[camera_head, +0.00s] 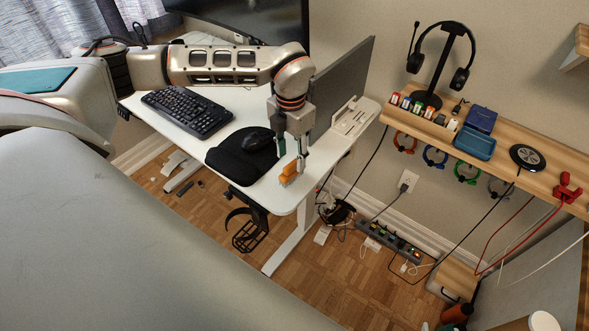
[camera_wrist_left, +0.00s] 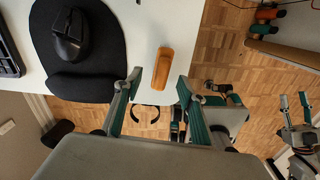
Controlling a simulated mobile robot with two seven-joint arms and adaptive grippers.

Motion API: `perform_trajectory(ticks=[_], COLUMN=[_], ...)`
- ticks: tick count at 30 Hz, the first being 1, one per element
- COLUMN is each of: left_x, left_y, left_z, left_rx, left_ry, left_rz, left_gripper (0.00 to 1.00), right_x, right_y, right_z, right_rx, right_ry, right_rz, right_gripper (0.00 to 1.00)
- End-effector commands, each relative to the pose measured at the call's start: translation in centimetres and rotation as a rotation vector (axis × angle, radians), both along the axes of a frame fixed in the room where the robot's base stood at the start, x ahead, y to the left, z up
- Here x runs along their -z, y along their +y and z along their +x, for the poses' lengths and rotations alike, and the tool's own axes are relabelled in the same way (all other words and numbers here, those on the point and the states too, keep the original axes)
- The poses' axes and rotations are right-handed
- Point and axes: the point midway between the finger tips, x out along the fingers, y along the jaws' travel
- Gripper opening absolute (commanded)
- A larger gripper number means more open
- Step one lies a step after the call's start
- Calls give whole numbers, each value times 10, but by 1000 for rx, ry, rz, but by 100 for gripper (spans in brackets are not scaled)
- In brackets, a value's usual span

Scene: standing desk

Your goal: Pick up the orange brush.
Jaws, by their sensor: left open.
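The orange brush (camera_head: 290,172) lies on the white desk near its front right corner. It also shows in the left wrist view (camera_wrist_left: 163,68), long and orange, just beyond the fingertips. My left gripper (camera_head: 291,157) points down over the brush, with its fingers apart and nothing between them. In the left wrist view its two teal-edged fingers (camera_wrist_left: 158,80) stand either side of the brush's line. A part that looks like my right gripper (camera_wrist_left: 294,103) shows small at the right edge of the left wrist view.
A black mouse (camera_head: 257,139) on a dark pad (camera_head: 226,160) lies left of the brush, with a keyboard (camera_head: 188,111) farther left. A grey monitor or panel (camera_head: 343,75) stands behind. The desk edge (camera_head: 285,211) is close to the brush. A wooden shelf (camera_head: 540,182) is at right.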

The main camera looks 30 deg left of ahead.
Motion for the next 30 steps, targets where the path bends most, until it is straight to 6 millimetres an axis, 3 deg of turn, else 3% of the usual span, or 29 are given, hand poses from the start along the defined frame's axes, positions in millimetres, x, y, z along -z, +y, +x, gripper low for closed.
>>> perform_trajectory(ticks=[5,15,22,23,27,30], left_x=[14,58,60,60,60,60], left_y=[-1,-3,-3,-3,-3,-3], left_z=[0,-2,-1,-1,-1,-1], left_rx=[0,0,1,1,1,1], left_ry=[0,2,-1,-1,-1,0], left_rz=[-1,-2,-2,-2,-2,-2], left_gripper=[40,40,40,38,2,2], right_x=[9,10,8,8,7,6], right_y=[0,0,0,0,0,0], right_z=[-14,-11,-9,-9,-9,-8], right_rx=[-2,-3,-2,-3,-2,-3], right_ry=[26,25,21,20,19,17], right_rz=[-1,-3,-2,-3,-2,-1], right_gripper=[40,40,40,40,40,40])
